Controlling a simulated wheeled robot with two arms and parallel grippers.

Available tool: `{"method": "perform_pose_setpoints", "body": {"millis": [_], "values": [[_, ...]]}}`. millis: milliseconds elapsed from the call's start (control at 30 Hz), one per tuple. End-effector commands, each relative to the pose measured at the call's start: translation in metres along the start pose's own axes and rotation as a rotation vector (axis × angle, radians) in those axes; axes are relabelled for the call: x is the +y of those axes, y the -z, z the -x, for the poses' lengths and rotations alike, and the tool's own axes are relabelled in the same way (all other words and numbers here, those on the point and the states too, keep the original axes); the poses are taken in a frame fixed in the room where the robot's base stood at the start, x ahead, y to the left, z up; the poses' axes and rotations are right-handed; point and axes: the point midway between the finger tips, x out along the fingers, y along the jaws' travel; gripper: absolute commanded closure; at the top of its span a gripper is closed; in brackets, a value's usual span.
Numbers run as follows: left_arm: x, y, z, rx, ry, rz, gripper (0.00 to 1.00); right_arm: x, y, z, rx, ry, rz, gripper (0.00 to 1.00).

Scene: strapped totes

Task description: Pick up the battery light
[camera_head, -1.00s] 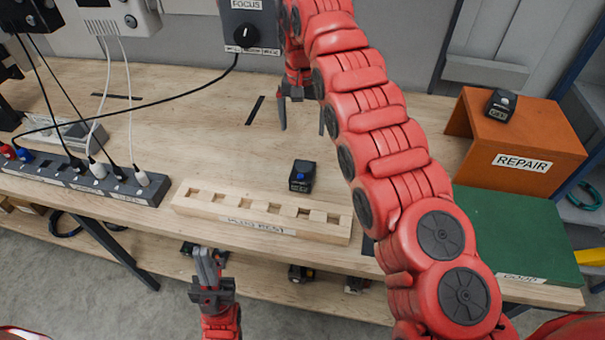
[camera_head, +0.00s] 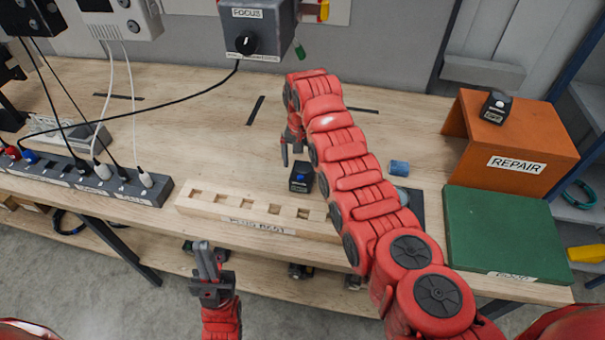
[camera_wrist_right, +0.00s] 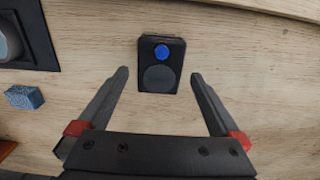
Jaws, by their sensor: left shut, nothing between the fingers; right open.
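A small black battery light with a blue button (camera_head: 301,177) stands on the bench behind the wooden plug rest. In the right wrist view the same battery light (camera_wrist_right: 161,64) lies ahead of and between my fingertips, with nothing gripped. My right gripper (camera_head: 290,152) is open just behind and above it; it also shows in the right wrist view (camera_wrist_right: 159,80). My left gripper (camera_head: 203,252) is shut and empty, in front of the bench edge.
The wooden plug rest (camera_head: 260,226) lies at the front edge. A power strip (camera_head: 110,187) with cables is at left. An orange repair stand (camera_head: 500,160) holds another black light (camera_head: 495,107). A green board (camera_head: 505,230) and a blue block (camera_head: 399,168) are at right.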

Motion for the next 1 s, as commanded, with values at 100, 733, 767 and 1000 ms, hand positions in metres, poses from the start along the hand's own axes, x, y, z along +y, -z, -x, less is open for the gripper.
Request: {"method": "perform_pose_setpoints", "body": {"millis": [100, 733, 767, 1000], "values": [[-0.001, 0.003, -0.019, 0.0, 0.0, 0.0, 1.0, 0.001, -0.002, -0.012, -0.006, -0.003, 0.0, 0.0], [-0.001, 0.004, -0.022, 0.001, 0.0, 0.0, 1.0, 0.0, 0.0, -0.044, 0.0, 0.0, 0.0, 0.05], [-0.001, 0.004, -0.022, 0.001, 0.0, 0.0, 1.0, 0.0, 0.0, -0.044, 0.0, 0.0, 0.0, 0.11], [-0.001, 0.004, -0.022, 0.0, 0.0, 0.0, 1.0, 0.0, 0.0, -0.044, 0.0, 0.0, 0.0, 0.54]]}}
